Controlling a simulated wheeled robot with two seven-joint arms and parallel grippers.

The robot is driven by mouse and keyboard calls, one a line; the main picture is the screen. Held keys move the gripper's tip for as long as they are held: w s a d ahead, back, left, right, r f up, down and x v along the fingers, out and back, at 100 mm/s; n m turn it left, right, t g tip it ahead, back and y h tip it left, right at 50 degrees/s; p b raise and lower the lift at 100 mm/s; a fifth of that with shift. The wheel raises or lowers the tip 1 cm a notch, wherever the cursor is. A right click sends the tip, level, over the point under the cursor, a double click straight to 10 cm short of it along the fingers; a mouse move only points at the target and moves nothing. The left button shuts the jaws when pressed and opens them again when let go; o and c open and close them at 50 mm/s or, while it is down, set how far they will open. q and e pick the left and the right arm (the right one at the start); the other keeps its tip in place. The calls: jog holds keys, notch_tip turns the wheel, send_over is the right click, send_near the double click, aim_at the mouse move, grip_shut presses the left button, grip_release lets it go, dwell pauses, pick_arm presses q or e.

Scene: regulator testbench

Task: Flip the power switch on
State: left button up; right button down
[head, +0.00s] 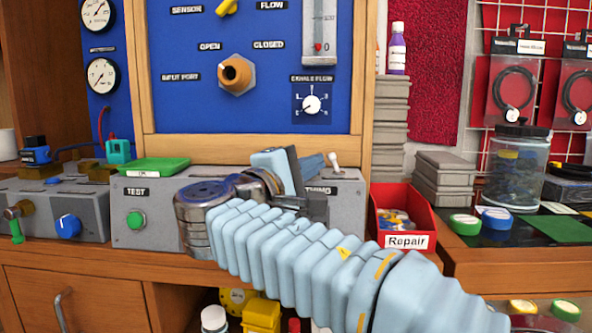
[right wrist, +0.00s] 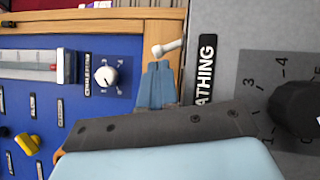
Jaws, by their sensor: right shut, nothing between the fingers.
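A small white toggle switch (head: 334,160) stands at the top edge of the grey test box (head: 150,240), by a label partly hidden by my arm. The toggle also shows in the right wrist view (right wrist: 168,47), beside a label ending in "ATHING". No power label is readable. My right gripper (head: 318,166) is shut and empty, its fingertips just left of the toggle. In the right wrist view the closed blue fingertips (right wrist: 157,68) are very near the lever; I cannot tell whether they touch it. My left gripper is not in view.
A green tray (head: 153,166) lies on the grey box, above a green TEST button (head: 135,220). A red Repair bin (head: 405,215) stands right of the box. The blue panel (head: 180,110) with knobs rises behind. A black knob (right wrist: 298,108) shows in the wrist view.

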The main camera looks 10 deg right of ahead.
jog(key=shift+w+d, duration=0.2)
jog(key=shift+d, duration=0.1)
